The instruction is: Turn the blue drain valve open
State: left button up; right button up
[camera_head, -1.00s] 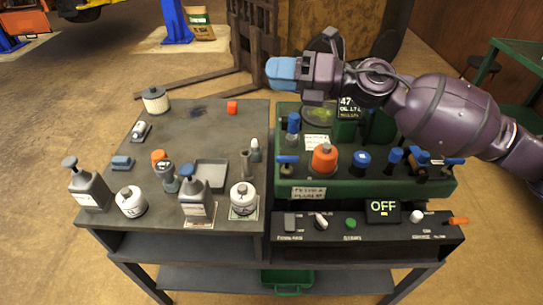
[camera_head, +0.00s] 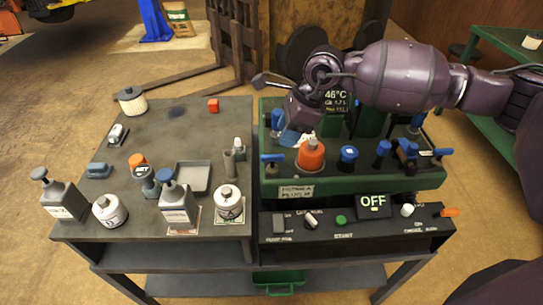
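Several blue fittings stand on the green machine panel (camera_head: 345,185). A blue lever handle (camera_head: 271,158) is at its front left corner. A round blue cap (camera_head: 348,154) and a blue-topped post (camera_head: 382,150) stand in the middle, and another blue lever (camera_head: 442,152) is at the right. I cannot tell for sure which is the drain valve. My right gripper (camera_head: 291,137) points down over the panel's left part, with pale blue fingertips just behind the orange cap and right of the left lever. Whether its fingers are apart does not show. My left gripper is out of view.
An orange cap (camera_head: 311,152) stands close beside my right gripper. Below, a dark control box (camera_head: 340,238) has a screen reading OFF (camera_head: 374,204). The grey bench (camera_head: 180,140) at the left holds bottles, cans and a tray (camera_head: 192,177).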

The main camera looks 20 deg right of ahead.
aim_at(273, 155)
jog(key=b+x, duration=0.1)
jog(key=x, duration=0.8)
jog(key=shift+r, duration=0.1)
grip_shut()
